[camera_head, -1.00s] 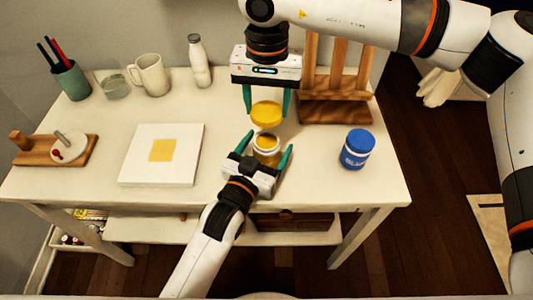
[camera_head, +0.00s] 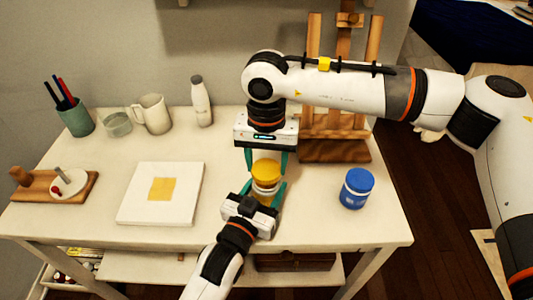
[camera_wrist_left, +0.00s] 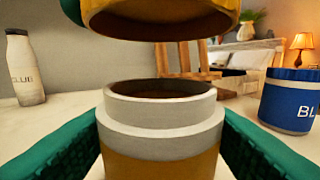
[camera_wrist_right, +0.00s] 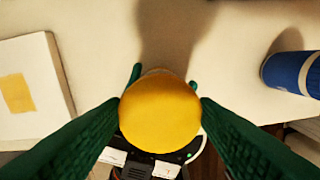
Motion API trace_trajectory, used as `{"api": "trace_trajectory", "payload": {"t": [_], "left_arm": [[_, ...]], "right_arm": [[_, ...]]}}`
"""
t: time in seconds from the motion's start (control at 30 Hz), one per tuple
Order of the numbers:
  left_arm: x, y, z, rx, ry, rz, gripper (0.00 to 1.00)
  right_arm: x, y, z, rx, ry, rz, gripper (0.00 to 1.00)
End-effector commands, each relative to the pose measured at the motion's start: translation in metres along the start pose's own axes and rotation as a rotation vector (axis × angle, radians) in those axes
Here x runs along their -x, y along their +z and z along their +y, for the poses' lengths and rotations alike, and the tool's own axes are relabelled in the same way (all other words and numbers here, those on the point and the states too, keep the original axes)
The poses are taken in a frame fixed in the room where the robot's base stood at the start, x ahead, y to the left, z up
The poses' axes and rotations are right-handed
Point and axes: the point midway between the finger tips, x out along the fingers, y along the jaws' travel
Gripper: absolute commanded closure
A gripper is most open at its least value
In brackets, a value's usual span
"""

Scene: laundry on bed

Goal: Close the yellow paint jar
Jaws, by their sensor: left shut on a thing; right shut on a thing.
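The yellow paint jar (camera_wrist_left: 160,135) has a white threaded neck and stands upright. My left gripper (camera_head: 264,203) is shut on its sides, low over the front part of the table. The yellow lid (camera_head: 266,171) is in my right gripper (camera_head: 265,163), which comes from above and is shut around its rim. In the left wrist view the lid (camera_wrist_left: 160,18) hangs above the jar's open mouth, with a gap between them. In the right wrist view the lid (camera_wrist_right: 160,114) hides most of the jar below.
A blue jar (camera_head: 356,188) stands to the right on the white table (camera_head: 90,215). A white canvas (camera_head: 130,195) with a yellow square lies to the left. A mug (camera_head: 152,114), glass, bottle (camera_head: 201,101) and pen cup stand at the back. A wooden easel (camera_head: 335,150) is at the back right.

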Motion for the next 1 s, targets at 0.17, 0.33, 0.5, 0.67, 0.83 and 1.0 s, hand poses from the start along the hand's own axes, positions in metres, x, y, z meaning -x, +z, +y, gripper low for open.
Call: {"api": "trace_trajectory", "payload": {"t": [0.17,0.33,0.5,0.67,0.83,1.0], "left_arm": [[0.000,0.000,0.000,-0.001,0.000,0.001,0.86],[0.000,0.000,0.000,-0.001,0.000,0.001,0.86],[0.000,0.000,0.000,-0.001,0.000,0.001,0.86],[0.000,0.000,0.000,-0.001,0.000,0.001,0.86],[0.000,0.000,0.000,0.000,0.000,0.001,0.86],[0.000,0.000,0.000,0.000,0.000,0.001,0.86]], "right_arm": [[-0.001,0.000,0.000,-0.001,0.001,-0.002,0.67],[-0.001,0.000,0.000,-0.001,0.001,-0.002,0.67],[-0.002,0.000,0.000,-0.001,0.001,-0.002,0.67],[-0.008,0.000,0.000,-0.001,0.000,0.000,0.67],[-0.018,0.000,0.000,-0.001,0.001,0.000,0.67],[-0.019,0.000,0.000,-0.001,0.001,-0.002,0.67]]}}
